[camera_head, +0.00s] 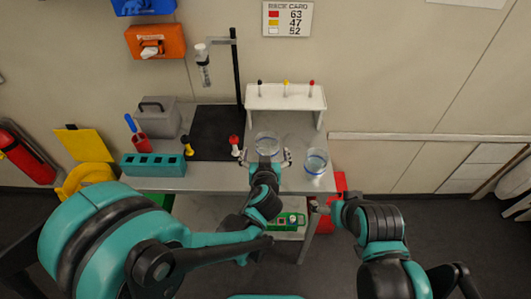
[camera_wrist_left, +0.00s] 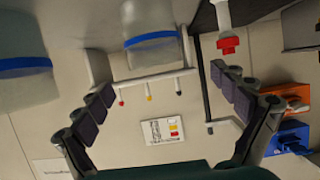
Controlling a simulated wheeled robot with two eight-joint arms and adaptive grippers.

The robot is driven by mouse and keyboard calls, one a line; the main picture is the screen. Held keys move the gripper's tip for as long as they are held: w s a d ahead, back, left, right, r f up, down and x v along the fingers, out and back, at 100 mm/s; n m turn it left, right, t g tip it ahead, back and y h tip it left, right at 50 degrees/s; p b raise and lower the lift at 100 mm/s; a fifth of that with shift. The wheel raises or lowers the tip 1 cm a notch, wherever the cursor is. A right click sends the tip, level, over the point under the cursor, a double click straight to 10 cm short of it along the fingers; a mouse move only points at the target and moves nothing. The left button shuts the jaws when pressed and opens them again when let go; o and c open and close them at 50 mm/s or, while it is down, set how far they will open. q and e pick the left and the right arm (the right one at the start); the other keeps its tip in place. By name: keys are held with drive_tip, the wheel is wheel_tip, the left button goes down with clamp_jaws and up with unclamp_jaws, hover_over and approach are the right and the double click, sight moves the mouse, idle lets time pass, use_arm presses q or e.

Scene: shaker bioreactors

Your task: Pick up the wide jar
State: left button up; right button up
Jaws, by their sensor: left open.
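Two clear jars with blue bands stand on the grey table. One jar (camera_head: 267,142) is in front of my left gripper (camera_head: 265,157); the other jar (camera_head: 316,163) is to the right, near the table's right end. I cannot tell surely which is the wide one. My left gripper is open, with its fingers spread to either side of the first jar. In the left wrist view, that jar (camera_wrist_left: 152,52) shows between the open fingers (camera_wrist_left: 155,68), and the other jar (camera_wrist_left: 22,75) is outside them at left. My right gripper (camera_head: 318,207) is low, in front of the table; its jaws are too small to read.
A red-and-white piece (camera_head: 234,145) stands just left of my left gripper. A teal rack (camera_head: 152,166), a black-based stand (camera_head: 238,70) and a white rack (camera_head: 286,97) with small coloured-top items are around it. A green device (camera_head: 290,219) is on the lower shelf.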

sight(268, 136)
use_arm(q)
drive_tip(key=x, duration=0.2)
drive_tip(key=b+x, duration=0.1)
drive_tip(key=x, duration=0.2)
drive_tip(key=b+x, duration=0.1)
drive_tip(key=x, duration=0.2)
drive_tip(key=shift+d, duration=0.35)
drive_tip(key=shift+s+r, duration=0.15)
drive_tip(key=c, duration=1.7)
wheel_tip(268, 136, up, 10)
drive_tip(key=p, duration=0.4)
